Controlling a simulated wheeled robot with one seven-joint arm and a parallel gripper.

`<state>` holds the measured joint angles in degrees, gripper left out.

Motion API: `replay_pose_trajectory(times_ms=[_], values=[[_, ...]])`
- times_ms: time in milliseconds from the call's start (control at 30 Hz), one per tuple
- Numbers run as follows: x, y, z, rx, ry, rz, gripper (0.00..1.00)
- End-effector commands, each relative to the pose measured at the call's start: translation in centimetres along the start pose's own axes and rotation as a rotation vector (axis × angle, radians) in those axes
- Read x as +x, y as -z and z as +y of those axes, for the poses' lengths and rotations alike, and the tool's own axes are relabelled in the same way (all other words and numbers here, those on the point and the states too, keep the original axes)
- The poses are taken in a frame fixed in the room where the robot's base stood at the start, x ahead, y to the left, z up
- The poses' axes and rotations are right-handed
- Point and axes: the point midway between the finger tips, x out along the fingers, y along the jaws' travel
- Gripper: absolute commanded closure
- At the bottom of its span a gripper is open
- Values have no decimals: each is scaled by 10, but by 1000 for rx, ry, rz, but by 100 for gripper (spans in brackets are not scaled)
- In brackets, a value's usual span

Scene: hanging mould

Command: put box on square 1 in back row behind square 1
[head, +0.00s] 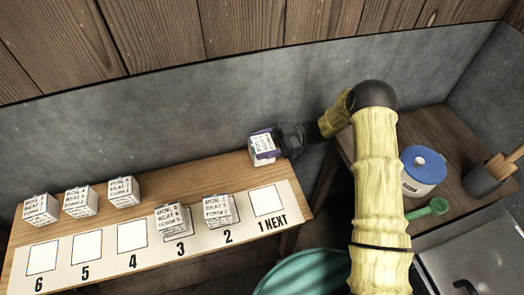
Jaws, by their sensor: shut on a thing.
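My gripper (280,143) is shut on a white box (264,145) with printed text, at the right end of the back of the wooden shelf (228,168). The box is behind square 1 (267,201), which is bare white with "1 NEXT" printed below it. Whether the box touches the shelf I cannot tell. Part of the box is hidden by the purple-edged fingers.
Boxes stand on square 2 (219,210) and square 3 (173,219). Several boxes stand in the back row at left, one a box (124,190). Squares 4 (132,237), 5 and 6 are empty. A blue-lidded jar (423,170) and green scoop (430,208) are at right.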

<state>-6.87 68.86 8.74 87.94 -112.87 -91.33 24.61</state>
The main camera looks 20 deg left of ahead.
Motion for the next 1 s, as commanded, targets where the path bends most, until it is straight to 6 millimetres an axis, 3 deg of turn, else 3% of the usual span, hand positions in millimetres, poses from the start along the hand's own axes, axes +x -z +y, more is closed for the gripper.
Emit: replay_pose_trajectory(times_ms=[367,767,800,900,1000], values=[[0,-35,0,1,0,2,68],[0,-41,0,0,0,1,68],[0,-41,0,0,0,0,35],[0,-40,0,0,0,0,15],[0,-40,0,0,0,0,15]])
